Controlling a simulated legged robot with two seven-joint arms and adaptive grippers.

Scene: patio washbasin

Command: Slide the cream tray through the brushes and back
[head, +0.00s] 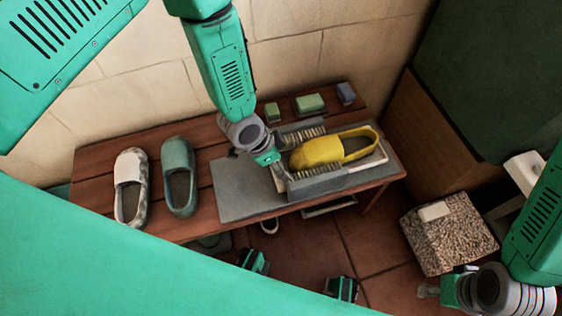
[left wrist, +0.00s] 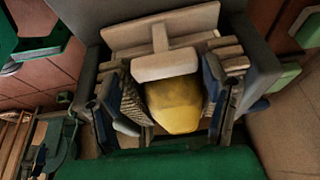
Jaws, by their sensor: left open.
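The cream tray (head: 373,161) lies in the grey brush station at the right of the bench, with a yellow shoe (head: 330,148) on it. Bristle brushes (head: 305,136) flank the shoe on both sides. In the left wrist view a cream bar on a short stem (left wrist: 165,65) stands over the shoe's toe (left wrist: 175,108), with brushes (left wrist: 132,100) beside it. My left gripper (head: 277,172) is open at the station's left end, near the tray's left end; the head view does not show clear contact. My right gripper (head: 430,290) is low at the right, its fingers unclear.
A white patterned shoe (head: 131,188) and a grey-green shoe (head: 179,178) stand left on the wooden bench (head: 92,160). Green blocks (head: 310,103) and a purple block (head: 346,93) lie behind the station. A speckled block (head: 450,235) is on the floor at right.

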